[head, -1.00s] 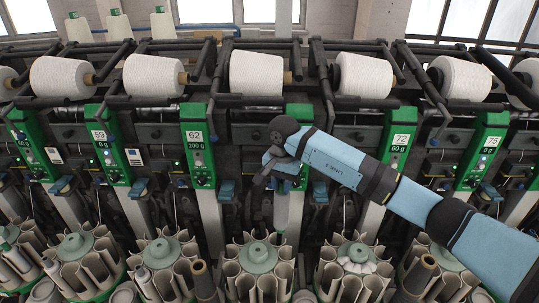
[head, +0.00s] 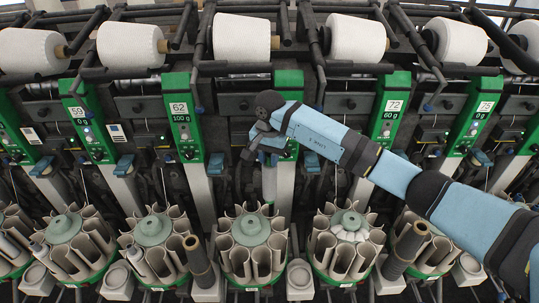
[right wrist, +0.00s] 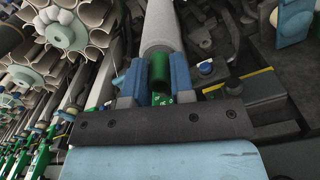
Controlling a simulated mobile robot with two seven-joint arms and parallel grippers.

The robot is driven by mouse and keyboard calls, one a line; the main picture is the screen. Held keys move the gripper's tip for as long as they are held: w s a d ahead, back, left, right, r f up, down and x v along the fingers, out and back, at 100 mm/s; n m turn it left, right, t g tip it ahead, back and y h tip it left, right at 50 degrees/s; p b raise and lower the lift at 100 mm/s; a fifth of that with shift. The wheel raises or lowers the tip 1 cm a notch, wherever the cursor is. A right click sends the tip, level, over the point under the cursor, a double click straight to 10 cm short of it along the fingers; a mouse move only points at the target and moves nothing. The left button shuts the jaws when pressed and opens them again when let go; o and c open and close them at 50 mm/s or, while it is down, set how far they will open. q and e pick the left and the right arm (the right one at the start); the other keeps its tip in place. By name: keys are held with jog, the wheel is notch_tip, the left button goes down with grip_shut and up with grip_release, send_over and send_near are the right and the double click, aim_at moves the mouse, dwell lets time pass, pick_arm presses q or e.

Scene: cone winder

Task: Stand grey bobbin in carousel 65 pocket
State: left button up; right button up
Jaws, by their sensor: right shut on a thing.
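My right gripper (head: 264,146) is shut on the grey bobbin (head: 269,184), which hangs roughly upright below it. In the right wrist view the two blue fingers (right wrist: 156,82) close on the bobbin's green end, and its grey body (right wrist: 160,28) extends away. The carousel (head: 250,231) below is a round green-based holder with a pale green hub and beige pockets; the bobbin's lower end is above its back edge, apart from the pockets. The machine's number plate here is hidden behind my arm; it lies between plates 62 and 72. My left gripper is out of view.
Similar carousels stand on both sides, the left one (head: 153,231) and the right one (head: 349,225), which holds pale bobbins. Dark brown upright tubes (head: 198,256) stand between carousels. Pale posts (head: 285,190) and the green panel (head: 183,118) are close behind. White cones (head: 241,38) line the top.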

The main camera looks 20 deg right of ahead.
aim_at(269, 168)
dwell(0.3)
jog(key=shift+b, duration=0.35)
dwell(0.5)
jog(key=shift+b, duration=0.35)
jog(key=shift+f, duration=0.15)
jog(key=shift+f+b, duration=2)
jog(key=shift+f, duration=0.15)
